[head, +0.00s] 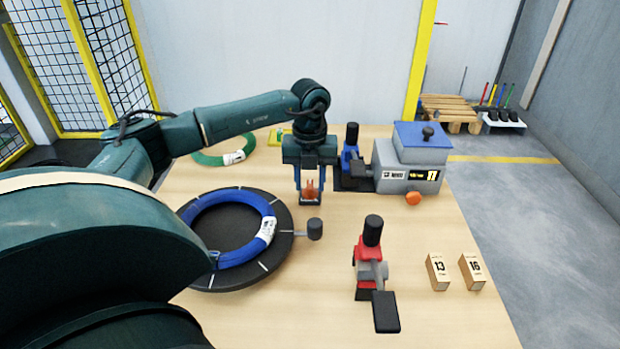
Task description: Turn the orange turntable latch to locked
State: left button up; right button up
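The orange latch (310,191) is small and shows between the fingers of my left gripper (310,200), just beyond the turntable's upper right side. The gripper points down with its fingers apart on either side of the latch. I cannot tell whether they touch it, and the latch's angle is hard to read. The dark round turntable (283,254) lies on the table with a blue coil (200,212) on it and a dark knob handle (314,229) at its right. My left arm hides its left edge. My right gripper is not in view.
A grey machine with a blue lid (422,134) and an orange knob (413,198) stands right of the gripper. A red and black clamp-like tool (370,250) stands nearer. Blocks marked 13 (438,272) and 16 (472,272) sit right. A green coil (205,159) lies behind.

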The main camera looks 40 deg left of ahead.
pick_arm(q)
grip_shut()
dwell(0.3)
jog(key=shift+m, duration=0.3)
jog(key=m, duration=0.3)
jog(key=shift+m, duration=0.4)
jog(key=m, duration=0.4)
jog(key=shift+m, duration=0.3)
jog(key=m, duration=0.8)
jog(key=shift+r+m, duration=0.1)
jog(key=shift+m, duration=0.5)
